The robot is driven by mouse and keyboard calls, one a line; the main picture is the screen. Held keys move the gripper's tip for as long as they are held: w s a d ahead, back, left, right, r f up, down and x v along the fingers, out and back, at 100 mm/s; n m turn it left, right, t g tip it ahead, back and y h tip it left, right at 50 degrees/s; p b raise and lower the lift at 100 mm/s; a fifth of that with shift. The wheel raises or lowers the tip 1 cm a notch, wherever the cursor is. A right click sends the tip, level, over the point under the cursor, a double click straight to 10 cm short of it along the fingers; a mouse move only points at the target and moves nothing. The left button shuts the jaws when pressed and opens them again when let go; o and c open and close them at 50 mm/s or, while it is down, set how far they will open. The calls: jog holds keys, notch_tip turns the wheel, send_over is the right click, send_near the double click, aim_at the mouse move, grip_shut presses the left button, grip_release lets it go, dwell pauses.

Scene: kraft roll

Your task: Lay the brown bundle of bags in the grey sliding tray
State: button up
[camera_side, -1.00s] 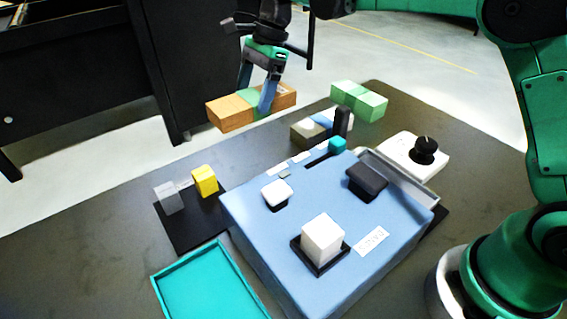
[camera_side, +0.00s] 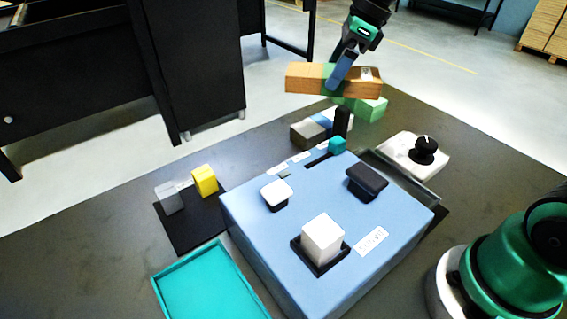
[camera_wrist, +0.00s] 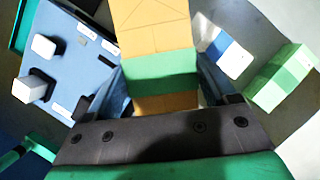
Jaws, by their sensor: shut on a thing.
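The brown bundle of bags (camera_side: 302,78) is a long block with a green band around its middle. My gripper (camera_side: 338,78) is shut on it across the band and holds it in the air above the far part of the table. In the wrist view the bundle (camera_wrist: 155,22) lies between the two fingers of my gripper (camera_wrist: 160,75). The grey sliding tray (camera_side: 408,182) shows as a grey rim along the right side of the blue box, nearer the camera than the bundle. Its inside is largely hidden behind the box.
The blue box (camera_side: 270,235) carries a white block, a dark knob and a teal slider. A green bundle (camera_side: 368,108) and a grey-white-blue bundle (camera_side: 310,132) lie beyond it. A teal tray (camera_side: 210,285) lies front left.

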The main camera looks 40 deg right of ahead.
jog(key=shift+s+d+f+m+t+h, duration=0.2)
jog(key=shift+s+d+f+m+h, duration=0.5)
jog(key=shift+s+f+m, duration=1.2)
jog(key=shift+s+d+f+m+t+h, duration=0.3)
jog(key=shift+s+d+f+m, duration=0.75)
jog(key=shift+s+f, duration=1.6)
jog(key=shift+s+d+f+m+t+h, duration=0.1)
jog(key=shift+s+d+f+m+h, duration=0.6)
jog(key=shift+s+f+m, duration=1.55)
jog(key=shift+w+f+n, duration=0.45)
jog(key=shift+f+n, duration=0.2)
jog(key=shift+n, duration=0.05)
jog(key=o, duration=1.2)
jog(key=shift+r, duration=0.2)
